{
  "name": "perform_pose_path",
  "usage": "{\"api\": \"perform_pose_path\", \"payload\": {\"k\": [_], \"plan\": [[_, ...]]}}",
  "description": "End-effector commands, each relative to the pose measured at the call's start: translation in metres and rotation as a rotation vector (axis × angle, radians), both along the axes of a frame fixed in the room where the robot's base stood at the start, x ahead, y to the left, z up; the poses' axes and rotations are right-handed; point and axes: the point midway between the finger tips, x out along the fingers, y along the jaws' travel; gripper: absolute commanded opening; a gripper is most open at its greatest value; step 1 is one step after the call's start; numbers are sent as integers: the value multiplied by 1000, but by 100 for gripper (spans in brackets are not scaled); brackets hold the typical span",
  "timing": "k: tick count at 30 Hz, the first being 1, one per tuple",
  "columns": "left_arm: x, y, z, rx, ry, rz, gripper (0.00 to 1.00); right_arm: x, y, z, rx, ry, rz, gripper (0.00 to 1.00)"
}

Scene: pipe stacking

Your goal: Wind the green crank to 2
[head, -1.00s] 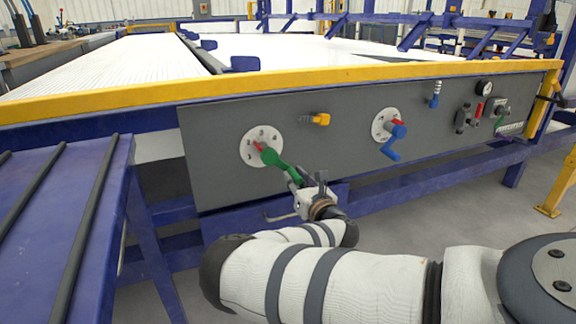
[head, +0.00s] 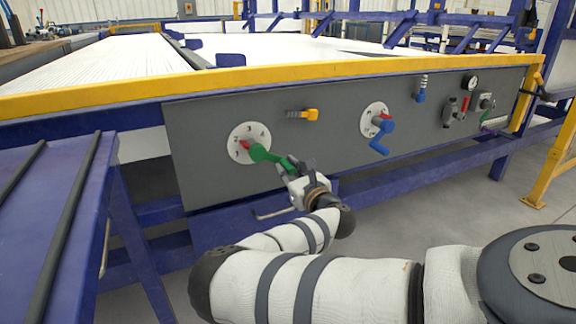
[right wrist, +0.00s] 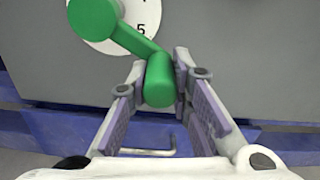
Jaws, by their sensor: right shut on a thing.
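The green crank (head: 268,156) sits on a round white numbered dial (head: 241,133) at the left of the grey panel. Its arm slopes down to the right from the hub. A red pointer (head: 245,145) points left and slightly up on the dial; the exact number it meets is too small to tell. My right gripper (head: 293,164) is shut on the crank's handle. In the right wrist view the green handle (right wrist: 159,82) stands between the two fingers, and part of the dial (right wrist: 140,14) shows above. My left gripper is not in view.
A blue crank (head: 380,135) with its own dial (head: 371,111) is to the right. A yellow-orange knob (head: 309,114) sits between the dials. A yellow rail (head: 300,76) runs above the grey panel (head: 210,185). A blue table (head: 60,220) stands at the left.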

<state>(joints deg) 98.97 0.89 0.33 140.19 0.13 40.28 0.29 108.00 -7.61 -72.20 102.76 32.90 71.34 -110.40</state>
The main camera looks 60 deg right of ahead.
Motion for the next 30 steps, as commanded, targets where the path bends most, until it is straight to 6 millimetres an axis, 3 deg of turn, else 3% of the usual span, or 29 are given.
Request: {"api": "perform_pose_path", "payload": {"k": [1, 3, 4, 14, 24, 30], "plan": [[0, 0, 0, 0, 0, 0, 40, -1, -1, 1, -1, -1, -2, 22], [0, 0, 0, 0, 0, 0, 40, 0, -1, 1, -1, -1, -2, 38], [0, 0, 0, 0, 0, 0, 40, 0, 0, 1, -1, -1, -2, 40], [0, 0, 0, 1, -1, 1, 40, -5, 3, 0, 0, 1, -2, 40], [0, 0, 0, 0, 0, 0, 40, -77, 46, -1, 1, 4, -3, 40], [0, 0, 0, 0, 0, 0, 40, -100, 61, 0, 0, 0, -1, 40]]}}
